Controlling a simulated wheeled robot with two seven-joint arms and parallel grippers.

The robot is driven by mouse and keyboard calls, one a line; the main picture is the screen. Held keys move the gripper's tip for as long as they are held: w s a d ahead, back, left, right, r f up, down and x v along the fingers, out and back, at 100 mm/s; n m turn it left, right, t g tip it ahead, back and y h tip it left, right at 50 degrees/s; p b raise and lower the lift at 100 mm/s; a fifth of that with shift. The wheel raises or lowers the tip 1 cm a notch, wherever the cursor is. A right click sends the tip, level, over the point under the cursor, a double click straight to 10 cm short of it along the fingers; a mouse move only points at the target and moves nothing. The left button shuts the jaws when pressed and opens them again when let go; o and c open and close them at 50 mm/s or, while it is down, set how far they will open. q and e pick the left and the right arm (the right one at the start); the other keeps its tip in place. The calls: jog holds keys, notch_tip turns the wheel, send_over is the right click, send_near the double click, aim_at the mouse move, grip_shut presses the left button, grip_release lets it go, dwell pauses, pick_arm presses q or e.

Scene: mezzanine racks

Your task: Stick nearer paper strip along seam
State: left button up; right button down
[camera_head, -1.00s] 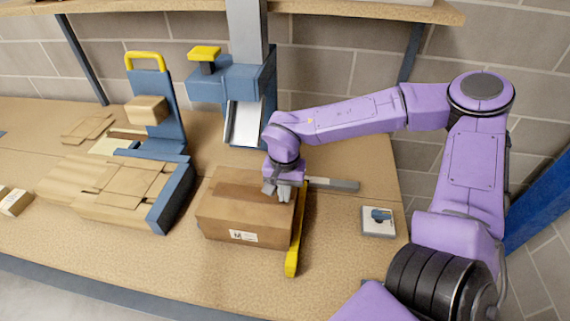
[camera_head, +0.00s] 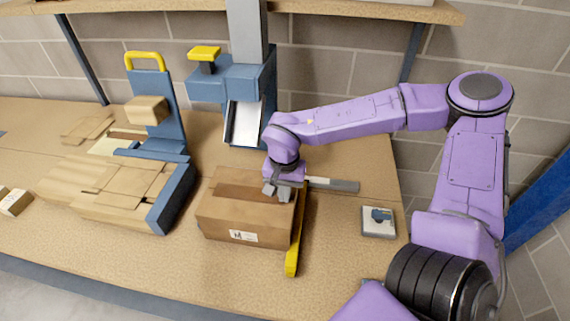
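A brown cardboard box (camera_head: 225,217) with a white label on its front stands on the bench. A darker band runs along its top, where the seam would be; I cannot tell whether it is a paper strip or an opening. My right gripper (camera_head: 278,195) points down at the right end of the box top, touching it or just above it. Its fingers are too small and partly hidden to tell open from shut. I see no separate paper strip clearly. My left gripper is not in view.
A yellow bar (camera_head: 293,255) lies against the box's right side. A blue machine with a metal chute (camera_head: 243,123) stands behind. A blue stand with flat cardboard (camera_head: 120,185) is at left. A small switch box (camera_head: 378,222) sits at right. The bench front is clear.

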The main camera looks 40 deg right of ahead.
jog(key=shift+p, duration=0.35)
dwell(0.7)
jog(key=c, duration=1)
grip_release()
jog(key=shift+o, duration=0.2)
notch_tip(320, 180, up, 7)
